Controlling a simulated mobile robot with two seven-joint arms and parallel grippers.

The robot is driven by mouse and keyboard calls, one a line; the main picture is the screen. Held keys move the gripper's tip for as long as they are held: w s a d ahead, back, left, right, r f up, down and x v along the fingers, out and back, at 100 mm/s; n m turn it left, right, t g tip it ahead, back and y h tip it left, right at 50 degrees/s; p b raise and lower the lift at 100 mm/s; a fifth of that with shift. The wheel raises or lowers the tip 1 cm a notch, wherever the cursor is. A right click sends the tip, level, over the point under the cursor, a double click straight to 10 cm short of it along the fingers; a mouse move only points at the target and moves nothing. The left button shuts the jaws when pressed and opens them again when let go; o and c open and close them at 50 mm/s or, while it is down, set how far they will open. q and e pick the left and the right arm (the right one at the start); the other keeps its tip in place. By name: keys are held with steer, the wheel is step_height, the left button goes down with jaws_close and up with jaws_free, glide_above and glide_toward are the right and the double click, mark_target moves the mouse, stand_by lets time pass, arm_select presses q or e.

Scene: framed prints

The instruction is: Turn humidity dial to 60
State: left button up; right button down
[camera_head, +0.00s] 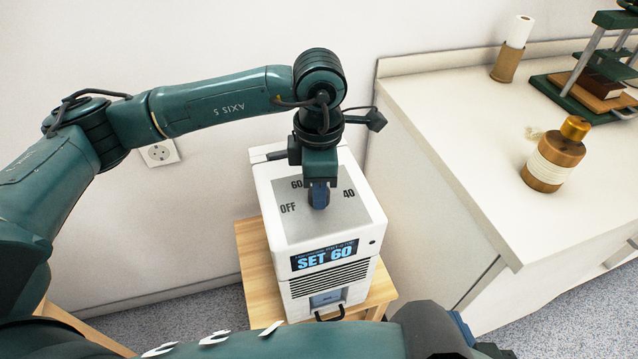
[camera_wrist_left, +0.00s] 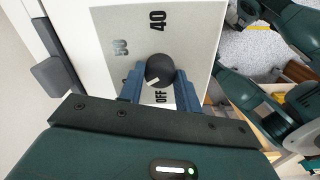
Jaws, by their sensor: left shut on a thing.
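The round black humidity dial (camera_wrist_left: 160,68) has a short white pointer line, angled to the lower left in the wrist view. My left gripper (camera_head: 319,196) reaches down onto the dial from above. Its blue fingers are shut on the dial, one on each side. In the head view the gripper hides most of the dial. My right gripper (camera_head: 478,345) shows only partly at the bottom edge.
A white counter (camera_head: 430,130) stands to the right, with a brown bottle (camera_head: 552,165), a paper roll in a holder (camera_head: 509,58) and a green press (camera_head: 585,85). A wall with a socket (camera_head: 159,153) is behind. The small table (camera_head: 255,265) has little bare top.

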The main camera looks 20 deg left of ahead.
arm_select(q)
steer(key=o, duration=1)
steer(key=shift+c, duration=0.2)
arm_select(e)
steer(key=shift+a+f, duration=0.1)
arm_select(q)
steer(key=shift+r, duration=0.55)
step_height(320, 180, up, 12)
arm_select(e)
steer(key=shift+a+f, duration=0.1)
arm_select(q)
steer(key=shift+r, duration=0.1)
arm_select(e)
steer(key=shift+w, duration=0.1)
